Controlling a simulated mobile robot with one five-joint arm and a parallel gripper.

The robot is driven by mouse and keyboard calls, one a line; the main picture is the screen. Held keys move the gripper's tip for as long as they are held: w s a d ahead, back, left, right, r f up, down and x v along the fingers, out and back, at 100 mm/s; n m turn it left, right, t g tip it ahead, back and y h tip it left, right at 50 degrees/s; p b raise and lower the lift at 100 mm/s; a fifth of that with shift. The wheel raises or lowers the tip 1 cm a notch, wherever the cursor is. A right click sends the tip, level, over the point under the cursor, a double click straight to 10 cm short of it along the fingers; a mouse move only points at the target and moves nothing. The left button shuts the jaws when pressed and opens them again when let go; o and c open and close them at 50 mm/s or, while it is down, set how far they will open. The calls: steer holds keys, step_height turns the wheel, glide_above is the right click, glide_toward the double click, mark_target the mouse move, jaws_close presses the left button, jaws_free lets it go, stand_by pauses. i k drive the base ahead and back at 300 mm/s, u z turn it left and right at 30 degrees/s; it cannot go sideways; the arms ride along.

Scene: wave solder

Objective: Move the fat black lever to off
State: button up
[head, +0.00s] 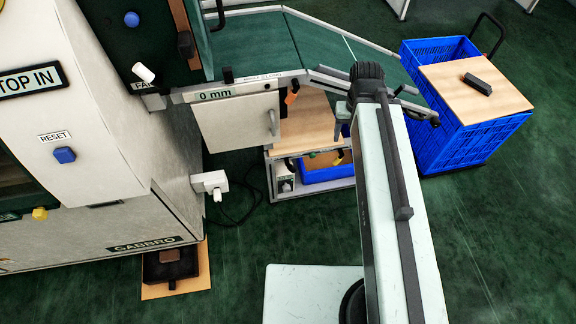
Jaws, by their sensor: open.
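I cannot tell for certain which part is the fat black lever. A thick dark block-like handle (185,44) stands on the dark panel at the upper left. A smaller black upright piece (228,75) stands on the rail above the "0 mm" label. No off mark is readable by either. My arm reaches up from the bottom right, and my gripper (343,118) shows partly beyond its far end, left of the black joint. It is open, with nothing seen in it, and well to the right of both dark parts.
The large pale machine (150,135) fills the left, with a white-knobbed lever (143,72) and a blue reset button (64,155). A grey door (235,122) hangs under the rail. A blue crate (475,133) stands at the right. Green floor (510,240) is open at lower right.

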mark_target(290, 167)
steer(key=u, duration=0.1)
steer(key=k, duration=1.7)
steer(key=u, duration=1.1)
steer(key=i, duration=1.5)
steer(key=z, duration=0.05)
